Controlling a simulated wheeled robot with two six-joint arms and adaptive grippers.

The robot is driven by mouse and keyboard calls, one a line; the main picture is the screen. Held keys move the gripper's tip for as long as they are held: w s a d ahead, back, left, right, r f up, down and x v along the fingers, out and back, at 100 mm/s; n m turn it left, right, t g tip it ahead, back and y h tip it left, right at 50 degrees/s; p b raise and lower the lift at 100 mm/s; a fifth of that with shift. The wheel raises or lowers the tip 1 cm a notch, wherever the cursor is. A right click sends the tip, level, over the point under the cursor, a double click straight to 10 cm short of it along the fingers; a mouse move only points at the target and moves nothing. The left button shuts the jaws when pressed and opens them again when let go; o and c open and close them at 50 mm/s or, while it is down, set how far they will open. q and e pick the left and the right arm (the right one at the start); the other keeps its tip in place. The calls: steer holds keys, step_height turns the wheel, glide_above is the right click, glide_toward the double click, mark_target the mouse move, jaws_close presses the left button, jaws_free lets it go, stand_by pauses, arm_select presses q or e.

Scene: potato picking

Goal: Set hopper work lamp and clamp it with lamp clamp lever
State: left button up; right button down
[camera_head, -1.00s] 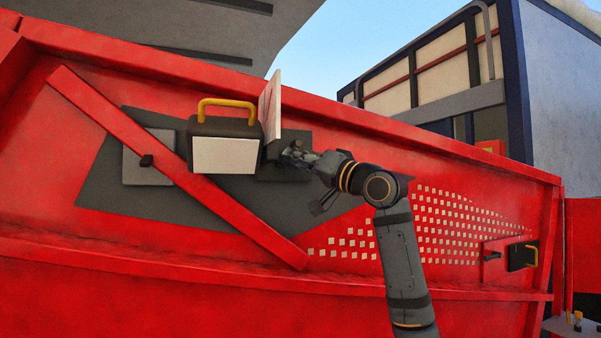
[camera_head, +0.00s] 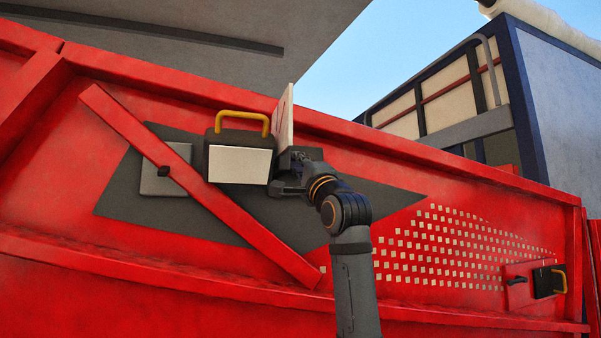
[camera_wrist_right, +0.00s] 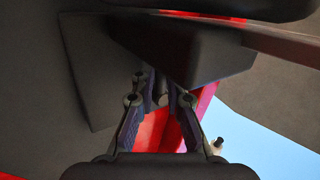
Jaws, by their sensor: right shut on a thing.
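The work lamp (camera_head: 240,163), a dark box with a pale face and yellow top handle, sits against a dark panel on the red wall. In the right wrist view my right gripper (camera_wrist_right: 160,97) is shut on a small grey part under a dark wedge-shaped body; I cannot tell if that part belongs to the lamp. My left gripper is not in view.
An upright pale panel (camera_head: 286,115) stands edge-on just right of the lamp, above my gripper. The diagonal red bar (camera_head: 200,185) crosses the wall. Another dark box with a yellow handle (camera_head: 545,281) is at the far right.

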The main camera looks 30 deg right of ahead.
steer(key=shift+a+r+m+h, duration=0.1)
steer(key=shift+r+m+h, duration=0.1)
steer(key=shift+m+h, duration=0.5)
steer(key=c, duration=1.5)
jaws_free()
steer(key=shift+c, duration=0.2)
steer(key=shift+o, duration=0.9)
steer(key=shift+w+a, duration=0.1)
steer(key=shift+a, duration=0.1)
steer(key=v, duration=1.2)
steer(key=shift+d, duration=0.1)
